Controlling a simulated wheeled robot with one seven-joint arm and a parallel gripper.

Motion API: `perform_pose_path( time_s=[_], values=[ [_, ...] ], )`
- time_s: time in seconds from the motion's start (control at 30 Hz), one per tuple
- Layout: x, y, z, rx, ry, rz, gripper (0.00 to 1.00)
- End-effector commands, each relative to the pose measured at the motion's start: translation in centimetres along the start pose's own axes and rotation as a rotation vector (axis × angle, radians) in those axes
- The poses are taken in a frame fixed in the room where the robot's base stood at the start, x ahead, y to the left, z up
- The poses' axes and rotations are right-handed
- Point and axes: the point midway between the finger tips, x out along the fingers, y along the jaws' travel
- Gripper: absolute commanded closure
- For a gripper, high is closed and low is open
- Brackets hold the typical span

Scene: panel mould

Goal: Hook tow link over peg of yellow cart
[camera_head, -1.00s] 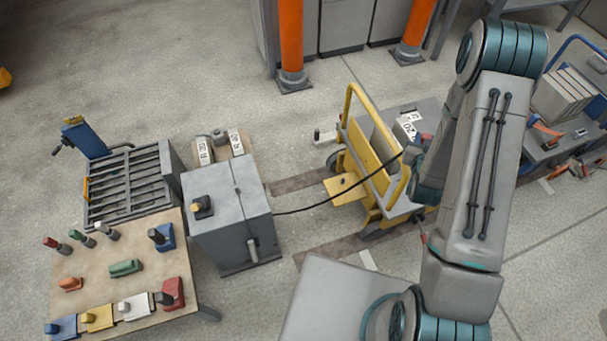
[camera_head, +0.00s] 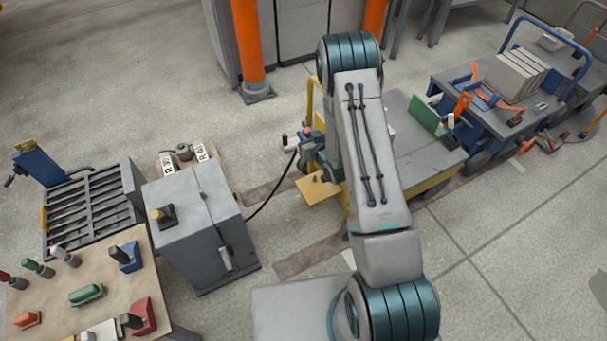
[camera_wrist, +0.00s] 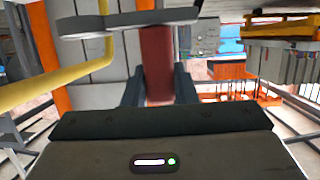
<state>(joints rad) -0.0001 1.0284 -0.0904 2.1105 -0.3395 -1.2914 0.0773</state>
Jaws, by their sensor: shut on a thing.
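The yellow cart (camera_head: 309,95) stands in the middle of the head view, partly hidden behind my arm. A small dark peg (camera_head: 315,179) shows on its yellow front plate (camera_head: 321,193). My gripper (camera_wrist: 158,88) is shut on a dark red grip (camera_wrist: 157,62) in the wrist view. A grey bar above that grip appears to be the tow link (camera_wrist: 125,20). In the head view my gripper (camera_head: 308,152) is beside the cart's handle, near and seemingly above the plate. I cannot tell the link's gap to the peg.
A black cable (camera_head: 268,200) runs from the grey cabinet (camera_head: 197,225) up to my gripper. In the wrist view a yellow tube (camera_wrist: 55,75) is close on the left. A tool table (camera_head: 60,300) stands at left, a blue-handled cart (camera_head: 490,105) at right. Orange posts (camera_head: 247,45) stand behind.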

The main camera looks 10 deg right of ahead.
Motion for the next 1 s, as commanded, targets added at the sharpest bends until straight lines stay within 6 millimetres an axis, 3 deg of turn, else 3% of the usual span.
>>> perform_pose_path(
  time_s=[0.03,0.1,0.3,0.5,0.7,1.0],
  values=[
    [1.6,0.2,2.9,-0.011,0.001,-0.03,1.0],
    [3.0,0.1,5.1,-0.026,0.001,-0.08,1.0],
    [6.6,0.5,11.5,-0.068,0.001,-0.216,1.0],
    [8.8,0.8,16.3,-0.1,0.003,-0.322,1.0],
    [9.5,1.0,18.2,-0.116,0.003,-0.371,1.0],
    [9.4,0.9,18.2,-0.117,0.002,-0.377,1.0]
  ],
)
